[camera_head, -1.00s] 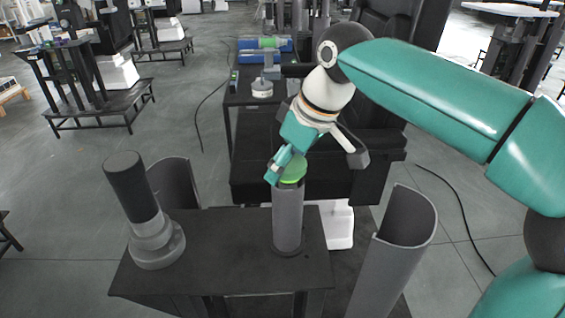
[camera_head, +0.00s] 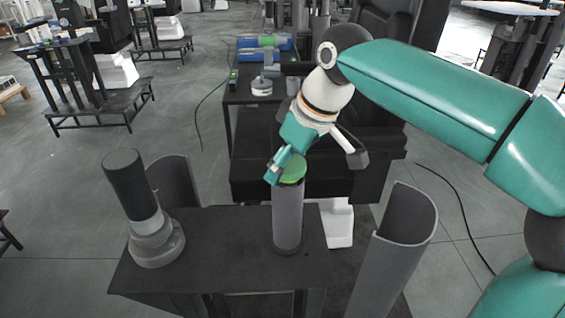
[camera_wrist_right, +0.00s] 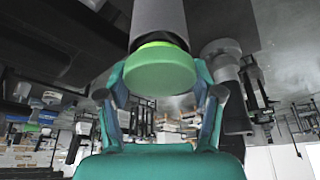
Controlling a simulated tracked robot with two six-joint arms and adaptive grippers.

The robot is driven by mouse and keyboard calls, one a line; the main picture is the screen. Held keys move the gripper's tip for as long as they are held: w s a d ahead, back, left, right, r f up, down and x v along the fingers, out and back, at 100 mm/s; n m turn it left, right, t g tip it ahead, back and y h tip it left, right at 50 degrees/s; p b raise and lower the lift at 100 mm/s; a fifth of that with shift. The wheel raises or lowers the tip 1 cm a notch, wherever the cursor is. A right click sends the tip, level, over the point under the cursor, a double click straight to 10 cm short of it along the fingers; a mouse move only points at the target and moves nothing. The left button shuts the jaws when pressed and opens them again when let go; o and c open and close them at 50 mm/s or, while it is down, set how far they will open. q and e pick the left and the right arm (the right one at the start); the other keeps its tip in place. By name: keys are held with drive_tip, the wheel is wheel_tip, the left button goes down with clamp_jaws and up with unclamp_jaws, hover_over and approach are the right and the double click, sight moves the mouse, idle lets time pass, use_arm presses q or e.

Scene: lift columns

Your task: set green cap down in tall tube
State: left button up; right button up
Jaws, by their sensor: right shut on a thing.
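The green cap (camera_head: 293,170) is at the top of the tall grey tube (camera_head: 287,219), which stands upright on the dark table. My right gripper (camera_head: 282,167) is shut on the cap from above. In the right wrist view the green cap (camera_wrist_right: 159,70) lies between the two fingers of my right gripper (camera_wrist_right: 160,88), against the end of the grey tube (camera_wrist_right: 158,20). A lighter green rim shows at the tube's mouth. How deep the cap sits inside is hidden. My left gripper is not seen.
A dark cylinder on a grey stepped base (camera_head: 157,243) stands on the table's left. Curved grey half-shells stand behind it (camera_head: 174,183) and at the right (camera_head: 398,240). The dark tabletop (camera_head: 228,245) between base and tube is clear. Another table behind holds blue and green parts.

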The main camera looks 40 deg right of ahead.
drive_tip(key=shift+f, duration=0.2)
idle(0.5)
drive_tip(key=o, duration=1.2)
drive_tip(key=shift+r, duration=0.15)
drive_tip(key=shift+s+r+p, duration=0.1)
drive_tip(key=shift+r+p, duration=3.2)
drive_tip(key=shift+r, duration=0.1)
